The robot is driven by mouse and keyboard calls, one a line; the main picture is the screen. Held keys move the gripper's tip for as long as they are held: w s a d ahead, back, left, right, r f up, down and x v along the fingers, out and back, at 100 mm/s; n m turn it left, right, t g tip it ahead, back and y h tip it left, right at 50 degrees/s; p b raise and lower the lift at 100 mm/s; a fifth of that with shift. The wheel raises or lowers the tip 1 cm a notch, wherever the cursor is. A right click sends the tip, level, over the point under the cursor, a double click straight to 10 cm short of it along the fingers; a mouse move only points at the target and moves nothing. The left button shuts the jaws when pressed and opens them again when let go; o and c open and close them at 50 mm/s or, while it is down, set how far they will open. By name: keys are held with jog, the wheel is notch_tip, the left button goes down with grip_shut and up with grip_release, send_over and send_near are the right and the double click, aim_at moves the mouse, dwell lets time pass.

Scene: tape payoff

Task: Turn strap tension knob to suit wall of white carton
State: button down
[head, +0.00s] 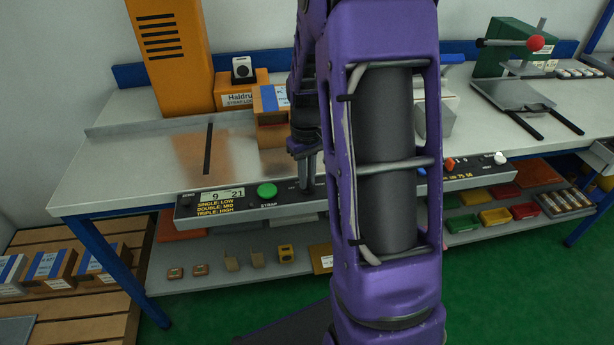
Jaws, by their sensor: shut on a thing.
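My gripper (307,178) points down at the front control panel (230,204) of the bench, right of the green STRAP button (267,190). Its fingers are closed on what looks like the strap tension knob; the knob is mostly hidden by the fingers and my arm, so its setting cannot be read. A panel label (213,207) reads SINGLE: LOW, DOUBLE: MID, TRIPLE: HIGH. A display (222,195) above it shows 9 and 21. A pale, boxy thing (446,112) shows partly behind my arm; I cannot tell whether it is the white carton.
A brown carton with blue and white bands (268,104) stands on the bench (110,165), left of my arm. An orange cabinet (172,60) is behind it. A green press with a red knob (510,50) stands at right.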

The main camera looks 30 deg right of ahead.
jog(key=c, duration=0.9)
grip_release()
jog(key=shift+r, duration=0.1)
notch_tip(320, 180, up, 17)
jog(key=p, duration=0.2)
jog(key=shift+r+p, duration=0.2)
jog(key=shift+p, duration=0.15)
jog(key=shift+w, duration=0.1)
